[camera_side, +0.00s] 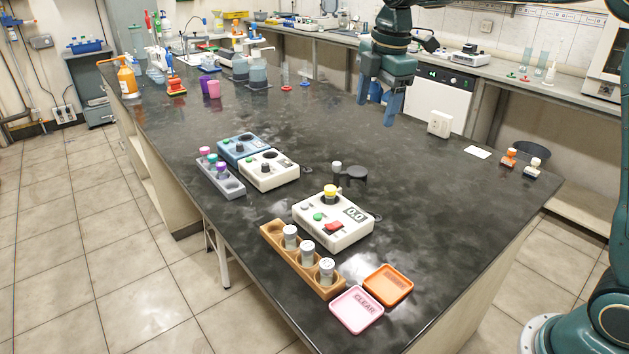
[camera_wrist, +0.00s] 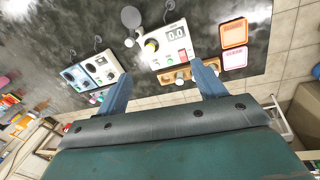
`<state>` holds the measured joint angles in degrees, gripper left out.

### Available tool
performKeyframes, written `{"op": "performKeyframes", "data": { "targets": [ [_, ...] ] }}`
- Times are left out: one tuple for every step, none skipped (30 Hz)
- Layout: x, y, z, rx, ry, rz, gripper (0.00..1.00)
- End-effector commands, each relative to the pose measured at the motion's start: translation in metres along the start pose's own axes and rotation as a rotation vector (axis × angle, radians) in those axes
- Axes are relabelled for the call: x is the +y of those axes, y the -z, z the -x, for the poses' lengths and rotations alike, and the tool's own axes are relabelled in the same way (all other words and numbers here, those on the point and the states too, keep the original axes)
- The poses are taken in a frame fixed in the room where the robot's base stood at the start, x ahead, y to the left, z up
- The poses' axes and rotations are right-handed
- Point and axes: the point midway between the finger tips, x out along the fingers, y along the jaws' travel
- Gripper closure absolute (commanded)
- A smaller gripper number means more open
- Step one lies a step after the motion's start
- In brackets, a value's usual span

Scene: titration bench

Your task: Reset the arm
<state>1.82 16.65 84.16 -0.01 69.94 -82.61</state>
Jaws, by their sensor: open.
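My gripper (camera_side: 381,97) hangs in the air over the far right part of the black bench (camera_side: 420,200), pointing down. Its two blue fingers are spread apart, and nothing is between them. In the wrist view the open fingers of my gripper (camera_wrist: 163,88) show in front of the bench, with instruments beyond them. No object touches the fingers.
A white meter (camera_side: 333,221) with a display stands near a wooden rack (camera_side: 272,246) of capped vials. A pink tray (camera_side: 357,310) and an orange tray (camera_side: 388,284) lie at the front edge. Blue and white instruments (camera_side: 268,171) stand left. The bench's right middle is clear.

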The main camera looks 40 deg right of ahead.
Motion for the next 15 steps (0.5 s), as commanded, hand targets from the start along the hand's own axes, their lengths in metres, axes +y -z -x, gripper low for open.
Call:
{"op": "performKeyframes", "data": {
  "targets": [
    [-0.011,-0.001,0.009,0.003,-0.015,-0.048,0.31],
    [-0.017,-0.001,0.013,0.004,-0.021,-0.078,0.31],
    [-0.025,-0.002,0.018,0.006,-0.031,-0.119,0.31],
    [-0.031,-0.002,0.021,0.009,-0.038,-0.149,0.31],
    [-0.038,-0.003,0.025,0.011,-0.045,-0.180,0.31],
    [-0.046,-0.004,0.029,0.014,-0.053,-0.220,0.31],
    [-0.052,-0.004,0.032,0.017,-0.060,-0.250,0.31],
    [-0.059,-0.005,0.035,0.020,-0.067,-0.281,0.31],
    [-0.067,-0.005,0.038,0.024,-0.075,-0.322,0.31],
    [-0.074,-0.006,0.041,0.028,-0.081,-0.353,0.31],
    [-0.081,-0.007,0.043,0.032,-0.088,-0.383,0.31],
    [-0.089,-0.007,0.046,0.038,-0.098,-0.424,0.31],
    [-0.096,-0.008,0.047,0.042,-0.103,-0.454,0.31],
    [-0.103,-0.009,0.049,0.046,-0.108,-0.485,0.31],
    [-0.112,-0.010,0.051,0.052,-0.117,-0.524,0.31]
  ]
}}
